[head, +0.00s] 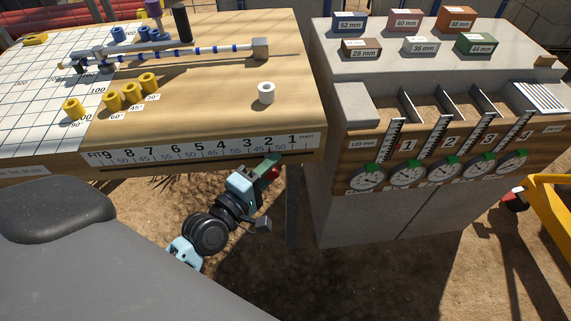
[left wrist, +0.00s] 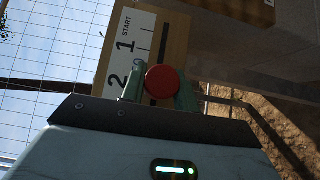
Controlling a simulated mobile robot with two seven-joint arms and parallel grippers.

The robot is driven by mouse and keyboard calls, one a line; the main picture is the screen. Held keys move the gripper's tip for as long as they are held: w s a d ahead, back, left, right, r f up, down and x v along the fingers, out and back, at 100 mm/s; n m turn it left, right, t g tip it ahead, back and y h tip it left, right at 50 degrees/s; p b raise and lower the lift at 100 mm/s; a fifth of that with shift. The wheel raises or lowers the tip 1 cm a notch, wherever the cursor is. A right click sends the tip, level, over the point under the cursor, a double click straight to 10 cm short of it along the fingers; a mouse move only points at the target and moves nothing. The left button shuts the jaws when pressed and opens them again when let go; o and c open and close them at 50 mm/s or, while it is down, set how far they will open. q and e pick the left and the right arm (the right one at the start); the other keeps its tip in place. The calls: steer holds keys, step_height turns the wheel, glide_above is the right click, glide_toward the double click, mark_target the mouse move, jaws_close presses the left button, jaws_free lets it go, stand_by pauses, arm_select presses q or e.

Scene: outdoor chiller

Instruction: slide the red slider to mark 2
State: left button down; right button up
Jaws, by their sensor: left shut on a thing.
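The numbered scale (head: 200,149) runs along the front edge of the wooden table, with START at its right end. The red slider (left wrist: 162,82) shows as a round red knob in the left wrist view, between my gripper's two green fingers. My left gripper (head: 272,166) is shut on it, just below the scale. In the head view the fingers mostly hide the slider, and it sits near mark 2, slightly toward mark 1. In the left wrist view the knob is about level with the numeral 2 (left wrist: 117,82). My right gripper is not in view.
On the table stand a white ring (head: 266,93), several yellow rings (head: 112,100) and a rod fixture (head: 170,55). To the right is a grey bench (head: 400,220) with dial gauges and coloured blocks. The dark slot left of the gripper looks clear.

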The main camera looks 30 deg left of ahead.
arm_select(q)
steer(key=c, duration=1.1)
jaws_free()
steer(key=shift+o, duration=0.2)
steer(key=shift+s, duration=0.1)
steer(key=s+a, duration=0.1)
steer(key=s, duration=0.6)
steer(key=shift+s+a, duration=0.25)
steer(key=shift+s, duration=0.05)
